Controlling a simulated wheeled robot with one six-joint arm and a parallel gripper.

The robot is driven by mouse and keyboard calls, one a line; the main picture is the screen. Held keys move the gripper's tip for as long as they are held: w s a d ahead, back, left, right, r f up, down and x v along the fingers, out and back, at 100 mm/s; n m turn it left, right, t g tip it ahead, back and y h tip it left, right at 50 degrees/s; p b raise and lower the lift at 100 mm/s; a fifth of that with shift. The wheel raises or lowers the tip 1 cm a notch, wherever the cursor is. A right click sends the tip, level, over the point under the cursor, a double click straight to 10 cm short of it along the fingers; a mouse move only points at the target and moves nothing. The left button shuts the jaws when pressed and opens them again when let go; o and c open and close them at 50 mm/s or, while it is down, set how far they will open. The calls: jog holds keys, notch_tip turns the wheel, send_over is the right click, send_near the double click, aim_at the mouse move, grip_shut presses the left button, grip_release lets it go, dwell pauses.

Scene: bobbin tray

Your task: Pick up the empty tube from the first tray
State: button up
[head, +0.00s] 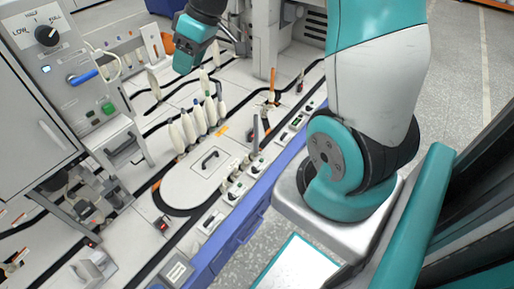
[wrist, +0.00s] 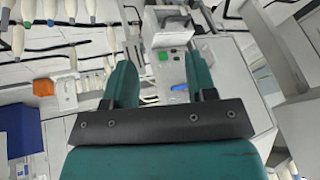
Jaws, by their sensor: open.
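My gripper (head: 186,60) is at the top of the head view, raised above the far part of the bobbin line. In the wrist view my gripper (wrist: 161,80) has its two teal fingers apart, with nothing between them. A thin orange-brown tube (head: 273,78) stands upright right of the bobbin row, well apart from my gripper. A thin grey tube (head: 255,130) stands nearer, beside the pale oval plate. I cannot tell which of these is the empty tube or which tray is the first.
Several full white bobbins (head: 189,128) stand in a row left of the tubes. The pale oval plate (head: 205,178) with a black handle lies in front. A machine cabinet (head: 35,90) stands at left; a control panel with a green button (wrist: 163,56) lies beyond my fingers.

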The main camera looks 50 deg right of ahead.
jog(key=w+d+f+m+t+h+b, duration=0.1)
jog(key=d+f+b, duration=0.2)
jog(key=d+f, duration=0.5)
jog(key=w+d+f+t+b, duration=0.1)
jog(key=w+d+f+b, duration=0.15)
jog(key=d+f, duration=0.5)
jog(key=m+t+h+b, duration=0.1)
jog(key=h+b, duration=0.1)
jog(key=b, duration=0.3)
send_near(257, 116)
jog(key=b+x, duration=0.2)
jog(key=x, duration=0.4)
jog(key=shift+w+f+b, duration=0.25)
jog(key=shift+w+b, duration=0.05)
jog(key=shift+w, duration=0.05)
jog(key=shift+b+x, duration=0.95)
jog(key=shift+x, duration=2.2)
jog(key=shift+s, duration=0.2)
grip_shut()
